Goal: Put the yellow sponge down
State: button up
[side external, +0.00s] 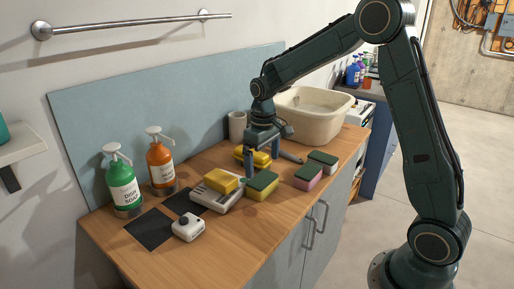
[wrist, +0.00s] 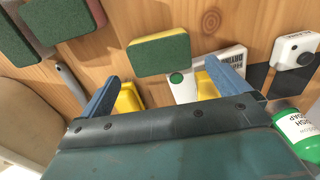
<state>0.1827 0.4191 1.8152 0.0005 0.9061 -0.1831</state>
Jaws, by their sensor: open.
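My gripper (side external: 273,168) is open, low over the wooden worktop; its blue fingers also show in the wrist view (wrist: 163,70). A yellow sponge (side external: 261,159) is under and behind it in the side view, partly hidden by a finger. In the wrist view, yellow (wrist: 131,97) shows beside the left finger. I cannot tell whether a finger touches it. Another yellow sponge (side external: 221,182) lies on a white labelled item (side external: 208,197); it shows in the wrist view (wrist: 206,86), partly behind the right finger.
A green-topped yellow sponge (side external: 261,186), a pink one (side external: 308,178) and a white one (side external: 322,162) lie nearby. A cream tub (side external: 310,108) and a cup (side external: 237,127) stand behind. Soap bottles (side external: 123,185), dark squares (side external: 150,229) and a white device (side external: 188,227) are left. Front worktop is clear.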

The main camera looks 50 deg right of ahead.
aim_at(263, 179)
notch_tip(263, 179, up, 4)
jog(key=shift+r, duration=0.25)
dwell(0.6)
jog(key=s+a+r+t, duration=0.3)
jog(key=s+a+r, duration=0.2)
jog(key=s+r, duration=0.6)
jog(key=s+a+f+t, duration=0.2)
jog(key=s+a, duration=0.1)
jog(key=s, duration=1.1)
jog(key=shift+s+f+t, duration=0.2)
jog(key=shift+s+t, duration=0.05)
jog(key=shift+t, duration=0.05)
jog(key=c, duration=0.5)
